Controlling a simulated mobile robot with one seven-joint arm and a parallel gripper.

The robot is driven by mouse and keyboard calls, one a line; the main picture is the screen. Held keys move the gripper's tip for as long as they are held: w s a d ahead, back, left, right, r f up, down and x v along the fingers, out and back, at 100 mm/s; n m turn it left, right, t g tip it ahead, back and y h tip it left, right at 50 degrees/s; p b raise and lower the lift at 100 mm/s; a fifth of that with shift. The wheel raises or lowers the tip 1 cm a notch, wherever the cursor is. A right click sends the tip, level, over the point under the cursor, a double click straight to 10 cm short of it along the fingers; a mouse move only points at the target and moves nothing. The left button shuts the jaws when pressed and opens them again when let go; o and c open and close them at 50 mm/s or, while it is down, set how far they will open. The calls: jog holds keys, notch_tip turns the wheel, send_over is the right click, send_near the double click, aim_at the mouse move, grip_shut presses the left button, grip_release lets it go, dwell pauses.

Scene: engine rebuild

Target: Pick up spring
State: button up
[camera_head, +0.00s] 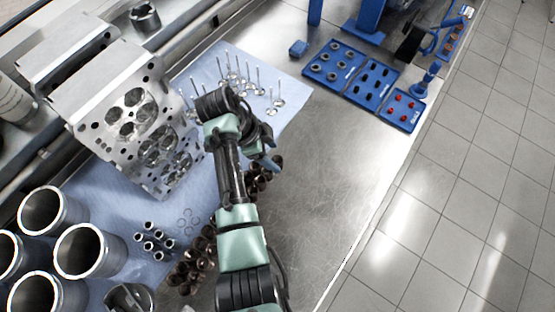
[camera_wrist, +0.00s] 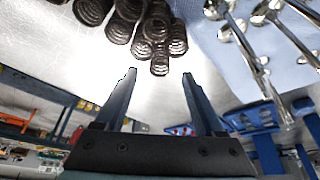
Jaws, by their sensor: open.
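Several dark brown coil springs stand in a group (camera_head: 262,178) on the bench, just under and beside my gripper (camera_head: 270,158) in the head view. My arm partly hides them. More dark springs (camera_head: 188,272) stand to the lower left of my arm. In the wrist view, a cluster of springs (camera_wrist: 152,32) shows at the top, beyond the fingertips. My gripper (camera_wrist: 160,73) is open there, with both fingers apart and nothing held between them. The lowest spring (camera_wrist: 160,65) appears near the gap between the tips.
Valves (camera_head: 240,75) stand on the blue mat beyond my gripper. A cylinder head (camera_head: 130,110) is at left, with cylinder liners (camera_head: 82,250) at lower left. Blue trays (camera_head: 350,75) lie at upper right. The bare metal bench (camera_head: 335,165) right of my arm is clear.

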aim_at(277, 160)
jog(key=shift+x, duration=1.95)
jog(key=shift+c, duration=0.2)
grip_shut()
